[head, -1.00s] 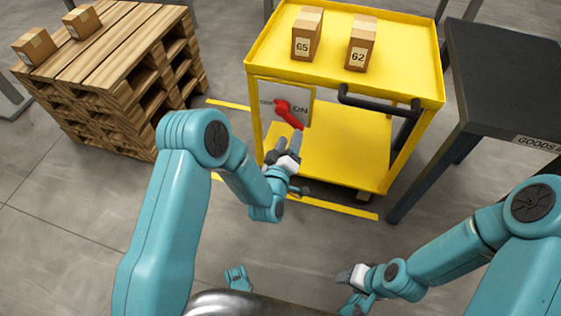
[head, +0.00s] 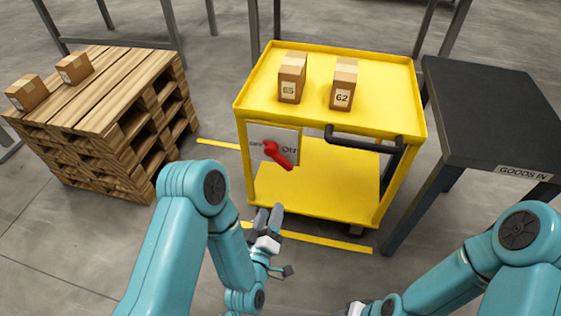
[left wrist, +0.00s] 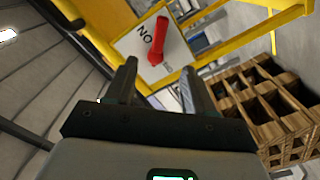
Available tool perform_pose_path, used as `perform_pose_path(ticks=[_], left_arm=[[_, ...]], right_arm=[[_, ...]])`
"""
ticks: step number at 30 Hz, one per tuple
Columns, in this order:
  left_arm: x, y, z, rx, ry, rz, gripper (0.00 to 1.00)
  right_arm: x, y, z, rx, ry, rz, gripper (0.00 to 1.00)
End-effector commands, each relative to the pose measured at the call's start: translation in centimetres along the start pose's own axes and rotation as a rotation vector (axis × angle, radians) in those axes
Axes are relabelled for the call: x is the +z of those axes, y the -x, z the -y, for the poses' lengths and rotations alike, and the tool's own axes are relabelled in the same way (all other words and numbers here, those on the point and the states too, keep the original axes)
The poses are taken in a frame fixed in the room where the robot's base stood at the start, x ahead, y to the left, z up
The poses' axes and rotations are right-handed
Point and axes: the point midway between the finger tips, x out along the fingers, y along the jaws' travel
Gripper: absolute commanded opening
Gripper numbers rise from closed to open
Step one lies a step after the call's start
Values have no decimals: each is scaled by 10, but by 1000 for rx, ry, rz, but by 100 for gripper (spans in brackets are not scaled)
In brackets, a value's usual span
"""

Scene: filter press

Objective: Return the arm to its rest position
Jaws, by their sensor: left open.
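My left gripper (head: 268,222) is open and empty in the head view, below and apart from the red switch handle (head: 277,154). The handle sits on a pale panel (head: 287,137) on the front of the yellow cart, and it slants down toward the right under the ON mark. In the left wrist view the open fingers (left wrist: 160,88) point toward the panel (left wrist: 140,42), with the red handle (left wrist: 158,40) beyond them and nothing between them. My right arm shows at the lower right of the head view. Its gripper is mostly cut off at the bottom edge.
The yellow cart (head: 330,204) carries boxes marked 65 (head: 291,78) and 62 (head: 343,84), with a black handle (head: 365,142) at its front. A dark GOODS IN table (head: 490,110) stands right. Stacked pallets (head: 125,90) with two boxes stand left. Floor between pallets and cart is clear.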

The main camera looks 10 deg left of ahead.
Motion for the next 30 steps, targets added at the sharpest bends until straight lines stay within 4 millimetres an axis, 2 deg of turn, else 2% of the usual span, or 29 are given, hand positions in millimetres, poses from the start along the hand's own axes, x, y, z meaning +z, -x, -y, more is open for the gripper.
perform_pose_path(ticks=[5,8,10,14,16,19,22,27,30], left_arm=[[-2,0,3,-6,0,-4,53],[-22,-6,12,-28,0,-51,53],[-49,-10,26,-75,0,-85,53],[-32,-6,63,-233,-34,122,53],[-15,5,81,-313,-59,264,53],[14,31,102,-413,-92,497,53],[41,65,112,-480,-119,732,53],[75,126,114,-526,-153,1084,53],[88,162,111,-531,-167,1273,53]], right_arm=[[0,0,0,0,0,0,48],[0,0,0,0,0,0,48],[0,0,0,0,0,0,48],[0,0,0,0,0,0,48],[0,0,0,0,0,0,48],[0,0,0,0,0,0,48],[0,0,0,0,0,0,48],[0,0,0,0,0,0,48],[0,0,0,0,0,0,48]])
